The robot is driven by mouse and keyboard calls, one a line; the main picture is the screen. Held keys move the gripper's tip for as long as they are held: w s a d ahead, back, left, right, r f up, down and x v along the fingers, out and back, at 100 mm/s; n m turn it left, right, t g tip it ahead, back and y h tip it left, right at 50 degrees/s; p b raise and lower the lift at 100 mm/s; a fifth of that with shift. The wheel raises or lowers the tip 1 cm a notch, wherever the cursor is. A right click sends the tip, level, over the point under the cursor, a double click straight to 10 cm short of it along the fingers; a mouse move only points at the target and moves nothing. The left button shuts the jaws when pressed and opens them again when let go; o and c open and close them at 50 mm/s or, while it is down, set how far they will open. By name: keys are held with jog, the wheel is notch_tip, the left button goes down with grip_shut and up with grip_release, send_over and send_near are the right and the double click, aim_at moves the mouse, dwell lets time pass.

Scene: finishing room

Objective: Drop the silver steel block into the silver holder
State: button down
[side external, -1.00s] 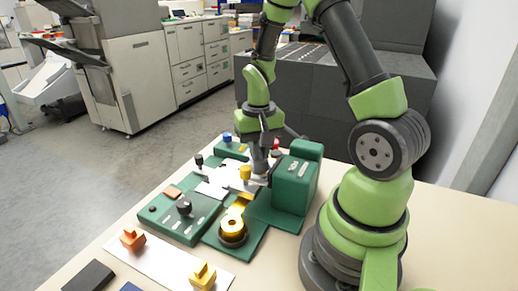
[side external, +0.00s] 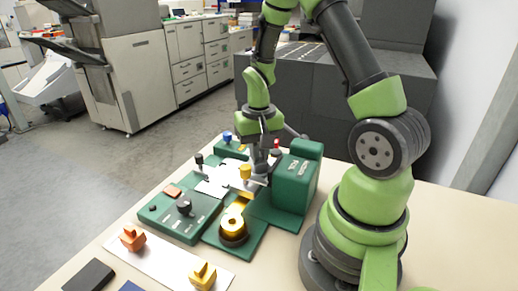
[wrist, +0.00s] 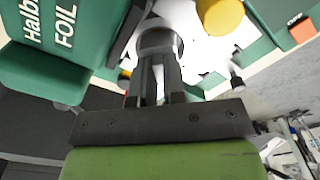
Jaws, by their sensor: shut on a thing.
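My gripper (side external: 261,160) points down over the green machine, beside its tall green housing (side external: 296,185). In the wrist view its two dark fingers (wrist: 160,72) are close together, shut on a small grey thing that I take to be the silver steel block; the fingers hide most of it. A round, silver-grey part (wrist: 160,38) shows at the fingertips; I cannot tell whether it is the silver holder. In the side view this spot is small and partly hidden behind a yellow knob (side external: 245,171).
An orange block (side external: 132,238) and a yellow block (side external: 202,276) stand on a white strip at the front. A brass ring part (side external: 233,228) and a control panel with a black knob (side external: 184,206) lie nearer the camera. The green housing is close beside my gripper.

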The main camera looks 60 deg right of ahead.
jog(key=shift+f, duration=0.3)
jog(key=c, duration=1.5)
grip_release()
jog(key=shift+o, duration=0.2)
notch_tip(320, 180, up, 11)
jog(key=s+a+r+n+t+y, duration=0.1)
jog(key=s+a+r+n+t, duration=0.1)
jog(key=a, duration=0.5)
jog(key=s+a+r+n+t+y, duration=0.1)
jog(key=s+a+r+n+t, duration=0.2)
jog(key=s+a+r+t, duration=0.2)
notch_tip(320, 180, up, 4)
jog(key=s+a, duration=0.2)
jog(key=shift+a+f, duration=0.2)
jog(key=shift+a, duration=0.2)
